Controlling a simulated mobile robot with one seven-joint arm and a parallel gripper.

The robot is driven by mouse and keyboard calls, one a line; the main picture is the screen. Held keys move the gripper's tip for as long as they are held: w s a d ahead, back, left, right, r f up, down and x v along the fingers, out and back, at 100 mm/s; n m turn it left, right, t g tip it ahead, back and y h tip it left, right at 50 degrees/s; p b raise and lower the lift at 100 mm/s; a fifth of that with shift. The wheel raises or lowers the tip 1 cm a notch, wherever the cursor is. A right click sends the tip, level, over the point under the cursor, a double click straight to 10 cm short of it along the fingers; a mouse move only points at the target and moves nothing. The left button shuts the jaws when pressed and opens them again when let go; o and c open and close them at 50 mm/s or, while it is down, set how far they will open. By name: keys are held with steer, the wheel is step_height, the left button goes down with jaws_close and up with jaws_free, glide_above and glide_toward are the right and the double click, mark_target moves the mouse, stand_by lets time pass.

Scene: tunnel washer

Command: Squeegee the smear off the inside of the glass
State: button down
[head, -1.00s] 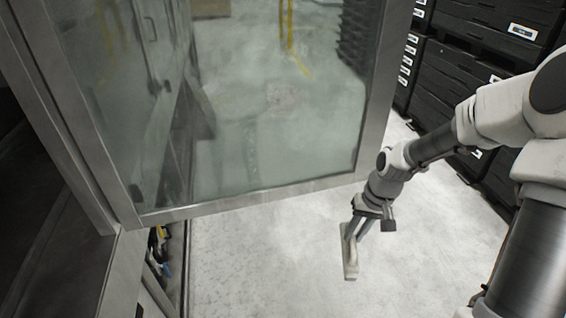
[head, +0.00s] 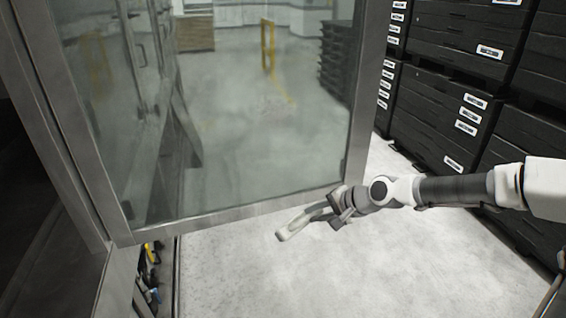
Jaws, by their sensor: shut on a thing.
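The framed glass pane (head: 240,150) stands open across the left and middle of the head view, hazy and see-through. A faint cloudy patch shows around its middle, but I cannot make out the smear's edges or tell which face it is on. My gripper (head: 339,207) is just below the pane's lower right corner in the picture and is shut on a pale squeegee (head: 296,222). The squeegee points left and slightly down, below the bottom frame rail. It appears apart from the glass; its depth relative to the pane is hard to judge.
Black stacked drawer crates (head: 455,90) with white labels line the right side. A dark opening lies at the far left. Coloured items (head: 150,275) sit low beside the door's hinge side. The pale floor (head: 300,285) below the pane is clear.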

step_height(320, 180, up, 18)
steer(key=f+m+t+b, duration=0.1)
steer(key=m+t+b, duration=0.45)
steer(key=t, duration=0.75)
glide_above(294, 218)
steer(key=s+a, duration=0.3)
steer(key=shift+m, duration=0.35)
steer(key=shift+f+p+x, duration=0.15)
steer(key=shift+p+x, duration=0.1)
steer(key=shift+x, duration=1.15)
steer(key=shift+f+p+x, duration=0.15)
steer(key=shift+p+x, duration=0.1)
steer(key=shift+x, duration=1.2)
steer(key=shift+b+x, duration=0.3)
steer(key=shift+x, duration=0.55)
steer(key=shift+f, duration=0.2)
